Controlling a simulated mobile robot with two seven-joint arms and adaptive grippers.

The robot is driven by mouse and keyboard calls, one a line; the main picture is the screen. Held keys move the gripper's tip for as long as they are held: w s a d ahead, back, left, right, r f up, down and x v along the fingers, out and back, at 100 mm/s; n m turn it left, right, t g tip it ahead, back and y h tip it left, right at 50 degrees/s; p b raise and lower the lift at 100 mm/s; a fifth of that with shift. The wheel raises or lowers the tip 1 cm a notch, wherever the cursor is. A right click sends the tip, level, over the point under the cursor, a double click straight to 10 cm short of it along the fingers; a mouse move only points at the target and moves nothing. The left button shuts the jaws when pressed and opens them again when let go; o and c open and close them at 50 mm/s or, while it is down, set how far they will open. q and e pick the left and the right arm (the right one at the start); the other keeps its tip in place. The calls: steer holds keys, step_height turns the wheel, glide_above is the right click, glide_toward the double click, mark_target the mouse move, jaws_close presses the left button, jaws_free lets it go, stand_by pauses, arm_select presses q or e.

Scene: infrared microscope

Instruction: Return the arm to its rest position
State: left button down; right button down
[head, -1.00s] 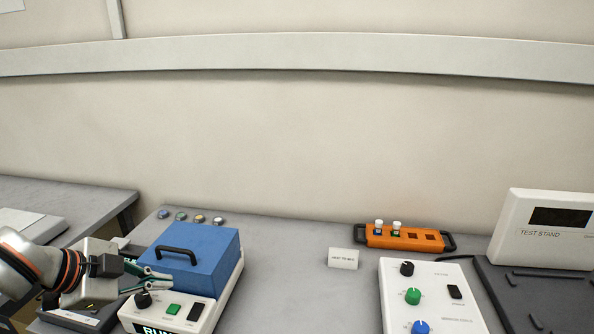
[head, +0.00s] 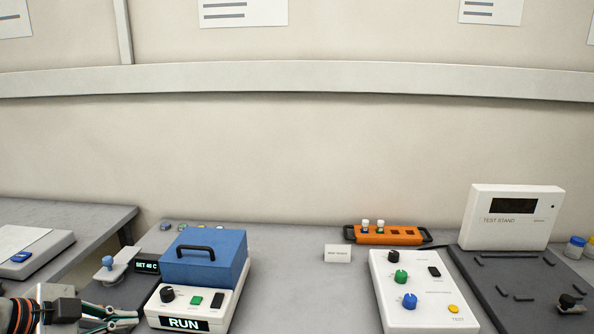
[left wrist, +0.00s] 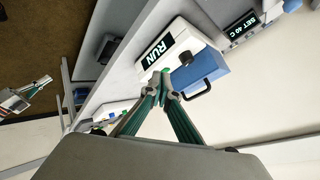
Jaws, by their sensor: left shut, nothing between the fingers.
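My left gripper (head: 122,318) is low at the left of the head view, beside the front left corner of the blue-lidded device. It is shut and empty. In the left wrist view its fingertips (left wrist: 166,94) meet in front of the same device, touching nothing that I can make out. The device has a blue lid (head: 205,258) with a black handle, lid down, and a white front panel (head: 190,312) reading RUN. Another gripper, apparently my right one (left wrist: 32,94), shows small at the left of the left wrist view; its jaws are too small to judge.
A display reading SET 40 C (head: 147,267) stands left of the device. A white control box (head: 420,290) with knobs, an orange rack (head: 388,238) with vials, and a test stand (head: 510,218) stand to the right. Bare bench (head: 300,295) lies between.

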arm_select(q)
steer(key=s+a+f+n+t, duration=0.1)
steer(key=s+a+f+n, duration=0.15)
steer(key=f, duration=0.75)
steer(key=s+a+f+n+t, duration=0.1)
steer(key=s+f+n+t, duration=0.15)
steer(key=f, duration=0.75)
steer(key=s+d+f+n+y, duration=0.1)
steer(key=s+d+f+n, duration=0.1)
steer(key=s+d+f, duration=0.3)
steer(key=s+d+f+n+g+y, duration=0.1)
steer(key=s+d+f+n, duration=0.1)
steer(key=s+d+f, duration=0.3)
steer(key=d+f, duration=0.4)
steer(key=d, duration=0.2)
steer(key=shift+s+d+n+p, duration=0.25)
steer(key=shift+s+n+p, duration=0.05)
steer(key=shift+n+p, duration=0.1)
arm_select(e)
steer(key=shift+s+a+f+g, duration=0.15)
steer(key=shift+s+f+g, duration=0.05)
steer(key=shift+s+f, duration=0.3)
steer(key=shift+s+a+f+g, duration=0.15)
steer(key=shift+s+f+g, duration=0.05)
steer(key=shift+s+f, duration=0.25)
arm_select(q)
steer(key=shift+s+a, duration=0.1)
arm_select(e)
steer(key=shift+a, duration=0.1)
